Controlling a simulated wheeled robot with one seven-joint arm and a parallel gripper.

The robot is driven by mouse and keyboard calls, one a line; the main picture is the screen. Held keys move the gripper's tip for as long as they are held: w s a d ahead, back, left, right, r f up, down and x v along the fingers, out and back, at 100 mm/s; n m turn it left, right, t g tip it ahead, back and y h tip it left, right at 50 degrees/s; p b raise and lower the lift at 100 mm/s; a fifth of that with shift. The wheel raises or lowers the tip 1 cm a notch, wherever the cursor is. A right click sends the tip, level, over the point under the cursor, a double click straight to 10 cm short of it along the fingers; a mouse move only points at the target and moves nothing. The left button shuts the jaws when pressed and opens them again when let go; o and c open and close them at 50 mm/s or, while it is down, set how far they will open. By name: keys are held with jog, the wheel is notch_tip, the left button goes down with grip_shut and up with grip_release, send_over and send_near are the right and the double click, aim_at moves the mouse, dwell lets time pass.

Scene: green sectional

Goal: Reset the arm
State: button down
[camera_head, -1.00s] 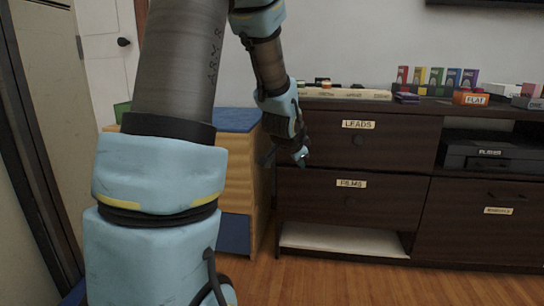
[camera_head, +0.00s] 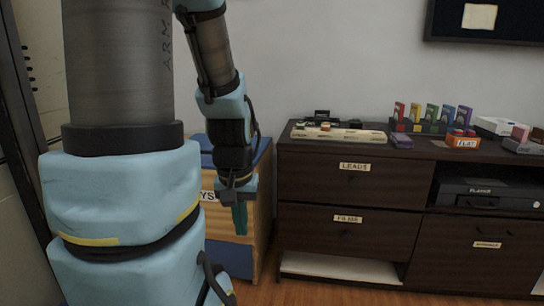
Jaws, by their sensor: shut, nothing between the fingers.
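My arm fills the left of the view, with blue padded joints and grey links. My gripper (camera_head: 240,219) hangs at the arm's end with its teal fingers pointing down and closed together. Nothing shows between the fingers. It is in front of a wood and blue box unit, apart from the drawers to the right.
A dark cabinet with drawers labelled LEADS (camera_head: 355,167) and FILMS (camera_head: 348,218) stands right of my gripper. On its top are a pale tray (camera_head: 338,134), several coloured boxes (camera_head: 430,117) and an orange FLAT box (camera_head: 464,140). A black player (camera_head: 488,193) sits in the shelf. The wood and blue unit (camera_head: 262,190) is behind my gripper.

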notch_tip(320, 180, up, 24)
jog(key=p, duration=2.1)
